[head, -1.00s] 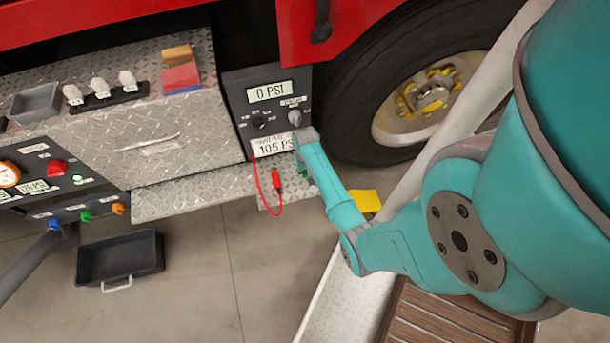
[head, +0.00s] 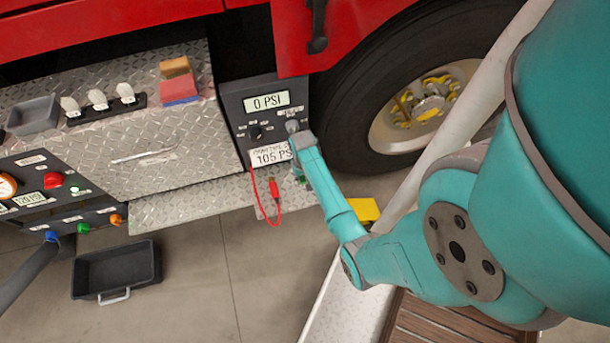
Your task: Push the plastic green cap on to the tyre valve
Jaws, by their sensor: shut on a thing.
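The tyre (head: 350,100) is on the truck at the upper right, around a pale wheel rim (head: 388,128) with yellow markers on its hub. I cannot make out the tyre valve at this size, and part of the wheel is behind my arm and a pale pole. My forearm reaches up to the dark gauge panel left of the tyre. My gripper is hidden behind the forearm's far end, so its fingers and anything in them do not show. A small green patch shows beside the forearm, below the panel; I cannot tell whether it is the cap.
The gauge panel (head: 234,103) reads 0 PSI, with a 105 PSI label below. A red lead (head: 256,200) hangs beside my forearm. A yellow block (head: 364,209) is on the floor near the tyre. A black tray (head: 118,270) lies lower left, with open floor right of it.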

